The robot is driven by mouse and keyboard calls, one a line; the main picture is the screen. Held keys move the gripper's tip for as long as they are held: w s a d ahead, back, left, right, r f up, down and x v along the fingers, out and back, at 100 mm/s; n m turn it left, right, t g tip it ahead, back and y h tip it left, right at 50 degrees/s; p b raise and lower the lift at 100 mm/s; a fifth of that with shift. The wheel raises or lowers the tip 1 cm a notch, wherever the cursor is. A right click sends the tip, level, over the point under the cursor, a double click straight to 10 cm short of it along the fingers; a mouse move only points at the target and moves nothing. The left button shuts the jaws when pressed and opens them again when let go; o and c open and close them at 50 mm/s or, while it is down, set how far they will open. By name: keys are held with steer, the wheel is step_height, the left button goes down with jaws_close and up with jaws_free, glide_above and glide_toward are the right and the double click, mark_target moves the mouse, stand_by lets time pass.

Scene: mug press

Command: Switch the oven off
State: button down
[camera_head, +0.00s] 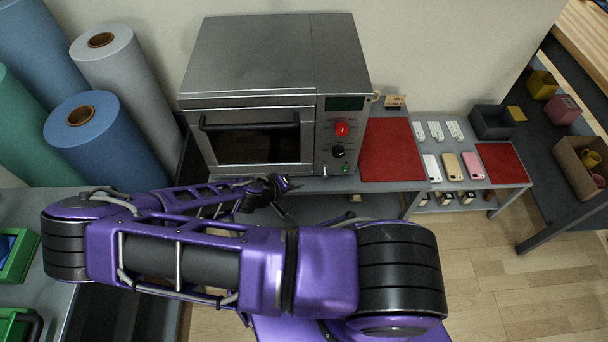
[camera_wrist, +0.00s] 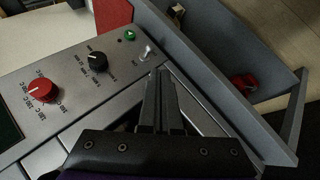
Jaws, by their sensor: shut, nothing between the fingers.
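The oven (camera_head: 258,60) is a steel box with a closed glass door, standing on a grey table. Its control panel at the right of the door has a red knob (camera_head: 342,129), a black knob (camera_head: 338,151), a lit green button (camera_head: 345,169) and a small toggle switch (camera_head: 325,171). In the wrist view, the red knob (camera_wrist: 41,90), black knob (camera_wrist: 98,62), green button (camera_wrist: 130,35) and metal toggle switch (camera_wrist: 145,51) line the panel. My gripper (camera_wrist: 160,75) is shut and empty, its tips just below the toggle switch; contact cannot be told.
A red mat (camera_head: 391,150) lies right of the oven. Phones (camera_head: 452,167) and another red mat (camera_head: 502,164) lie on a lower table farther right. Large rolls (camera_head: 105,140) stand at the left. Wooden floor is open at the lower right.

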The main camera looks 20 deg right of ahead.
steer(key=shift+s+a+r, duration=0.25)
steer(key=shift+s+a, duration=0.45)
steer(key=shift+a, duration=0.15)
